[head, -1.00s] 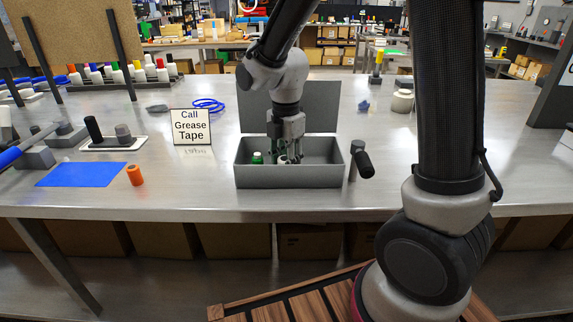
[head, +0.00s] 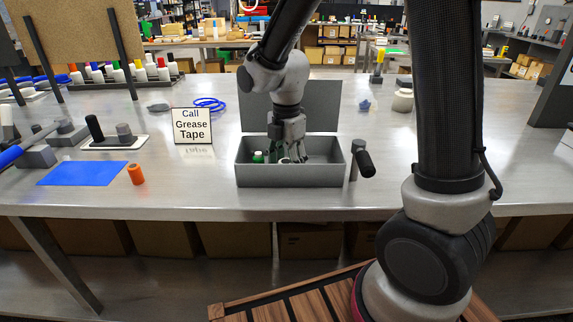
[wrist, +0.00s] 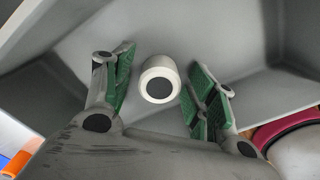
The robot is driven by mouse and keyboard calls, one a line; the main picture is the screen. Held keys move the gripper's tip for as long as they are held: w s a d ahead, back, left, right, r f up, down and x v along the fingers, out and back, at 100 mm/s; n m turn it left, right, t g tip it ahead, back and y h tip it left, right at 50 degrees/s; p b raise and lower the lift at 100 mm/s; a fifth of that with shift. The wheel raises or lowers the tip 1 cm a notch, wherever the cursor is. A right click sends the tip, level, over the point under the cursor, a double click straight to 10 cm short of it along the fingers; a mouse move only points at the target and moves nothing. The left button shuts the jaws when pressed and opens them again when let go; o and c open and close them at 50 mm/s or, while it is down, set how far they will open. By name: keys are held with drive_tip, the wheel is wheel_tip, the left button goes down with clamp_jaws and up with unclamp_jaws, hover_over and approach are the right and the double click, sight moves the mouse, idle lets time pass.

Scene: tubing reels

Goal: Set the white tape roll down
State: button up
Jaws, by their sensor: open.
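The white tape roll (wrist: 158,80) shows in the wrist view, with a dark round centre. It is inside the grey box (head: 290,176), near the box's floor. My gripper (wrist: 157,95) is open, with one green-padded finger on each side of the roll and a visible gap on both sides. In the head view my gripper (head: 287,155) reaches down into the open box. The box's front wall hides the fingertips and most of the roll there.
A small green bottle with a white cap (head: 258,157) stands in the box's left part. The raised lid (head: 290,105) is behind my gripper. A dark-handled tool (head: 363,163) is beside the box at right. A sign (head: 193,126) and an orange roll (head: 136,174) are left.

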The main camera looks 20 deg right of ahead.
sight(287, 161)
wheel_tip(287, 161, up, 12)
drive_tip(key=s+d+r+m+t, duration=0.2)
drive_tip(key=s+d+m, duration=0.6)
drive_tip(key=m, duration=0.3)
drive_tip(key=s+d+r+m+t, duration=0.2)
drive_tip(key=s+d+m, duration=0.5)
drive_tip(key=s+m, duration=0.3)
drive_tip(key=shift+s+d+r+m, duration=0.25)
drive_tip(key=shift+s+d+m, duration=0.15)
drive_tip(key=shift+m, duration=0.8)
drive_tip(key=shift+c, duration=0.2)
